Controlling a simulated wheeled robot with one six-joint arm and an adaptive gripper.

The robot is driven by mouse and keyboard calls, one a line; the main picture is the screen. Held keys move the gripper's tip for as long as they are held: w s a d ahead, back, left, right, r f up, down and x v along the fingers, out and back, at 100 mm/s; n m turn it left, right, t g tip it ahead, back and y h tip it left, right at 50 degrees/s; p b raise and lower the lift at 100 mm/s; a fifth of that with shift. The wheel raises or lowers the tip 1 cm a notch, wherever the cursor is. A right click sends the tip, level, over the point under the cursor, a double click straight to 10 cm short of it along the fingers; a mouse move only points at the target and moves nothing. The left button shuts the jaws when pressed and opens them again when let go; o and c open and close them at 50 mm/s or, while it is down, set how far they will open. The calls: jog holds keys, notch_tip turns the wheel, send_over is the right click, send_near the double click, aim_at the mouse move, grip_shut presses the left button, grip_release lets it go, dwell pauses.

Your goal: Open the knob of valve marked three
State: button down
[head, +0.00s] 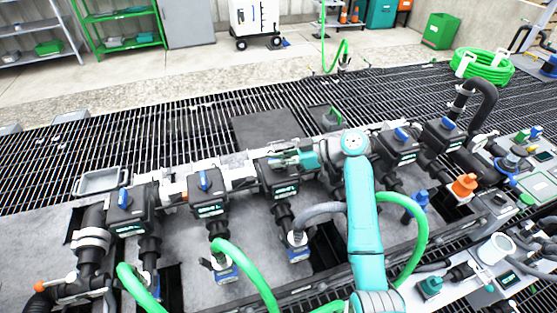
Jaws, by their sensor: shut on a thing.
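A row of black valve boxes runs along the manifold, most with a blue knob on top. The third valve from the left (284,188) sits near the middle; its label is too small to read. My gripper (281,159) reaches in from the right, over the top of this valve. It is shut on that valve's knob, which the fingers mostly hide, so its angle cannot be told. Other blue knobs show on the first valve (123,198), the second valve (204,179), the fourth valve (402,134) and the fifth valve (447,123).
Green hoses (240,268) and a grey hose (318,211) curve up in front of the manifold. An orange fitting (465,185) and a blue fitting (417,203) stand at the right. A grey tray (100,181) lies at the left. Open grating (180,128) stretches behind.

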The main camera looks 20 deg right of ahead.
jog(key=n+g+y, duration=0.1)
jog(key=n+g, duration=0.2)
jog(key=g, duration=0.1)
jog(key=shift+n+g, duration=0.3)
jog(key=shift+n, duration=0.1)
jog(key=shift+n+g, duration=0.6)
jog(key=shift+g, duration=0.1)
jog(key=shift+f, duration=0.15)
jog(key=c, duration=1.1)
grip_release()
jog(key=shift+c, duration=0.2)
notch_tip(320, 180, up, 10)
jog(key=shift+r, duration=0.1)
